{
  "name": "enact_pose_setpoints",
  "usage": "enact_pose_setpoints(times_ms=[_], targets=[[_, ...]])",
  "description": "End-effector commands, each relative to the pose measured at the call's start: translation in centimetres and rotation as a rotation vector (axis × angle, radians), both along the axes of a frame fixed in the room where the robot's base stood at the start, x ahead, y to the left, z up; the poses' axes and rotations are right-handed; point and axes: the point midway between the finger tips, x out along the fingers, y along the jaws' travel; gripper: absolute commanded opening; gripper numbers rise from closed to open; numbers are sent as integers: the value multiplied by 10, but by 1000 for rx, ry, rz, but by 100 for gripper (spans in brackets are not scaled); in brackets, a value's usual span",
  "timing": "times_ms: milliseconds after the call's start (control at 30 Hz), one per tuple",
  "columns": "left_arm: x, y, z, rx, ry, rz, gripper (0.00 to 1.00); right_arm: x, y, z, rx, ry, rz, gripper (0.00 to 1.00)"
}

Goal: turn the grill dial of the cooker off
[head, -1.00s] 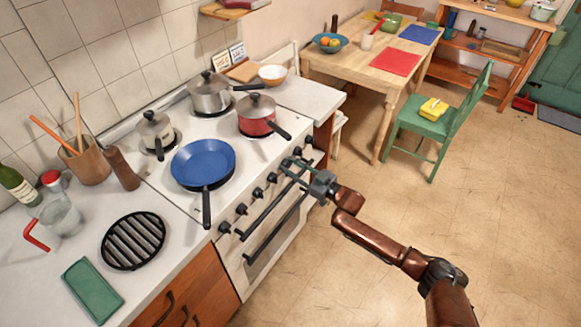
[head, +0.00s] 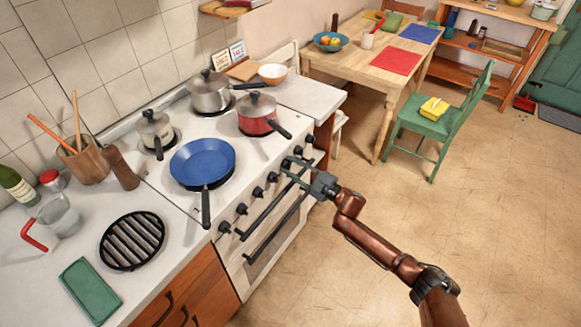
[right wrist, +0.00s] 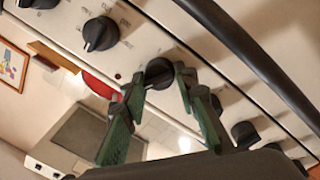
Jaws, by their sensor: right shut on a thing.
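The white cooker (head: 285,217) stands along the left wall, with a row of black dials on its front edge above the oven handle. My right gripper (head: 289,169) is at this row, towards the far end. In the right wrist view its green fingers (right wrist: 168,76) are closed around one black dial (right wrist: 159,70), whose face they partly hide. Other dials show on both sides of it, including a dial (right wrist: 100,33) at upper left. The panel markings are too small to read, so I cannot tell which dial is labelled grill. My left gripper is not in view.
The oven handle (head: 268,213) runs just below the dials, close to my right gripper. A blue pan (head: 203,162) and a red pot (head: 257,115) stand on the hob, handles pointing towards the front. The floor (head: 430,230) to the right is clear.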

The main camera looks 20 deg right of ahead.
Motion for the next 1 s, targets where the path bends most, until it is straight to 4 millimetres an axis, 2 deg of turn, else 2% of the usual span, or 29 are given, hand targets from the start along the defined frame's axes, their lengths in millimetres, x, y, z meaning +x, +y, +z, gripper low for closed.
enact_pose_setpoints(times_ms=[33, 300, 700, 1000], targets=[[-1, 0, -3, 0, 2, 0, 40, -1, 1, -5, -33, -22, 2, 3], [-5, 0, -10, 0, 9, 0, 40, -1, 1, -7, -211, -161, 3, 3], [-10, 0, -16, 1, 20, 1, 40, -2, 2, -8, -366, -279, 4, 3], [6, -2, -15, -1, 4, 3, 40, -2, 2, -7, -393, -301, 5, 3]])
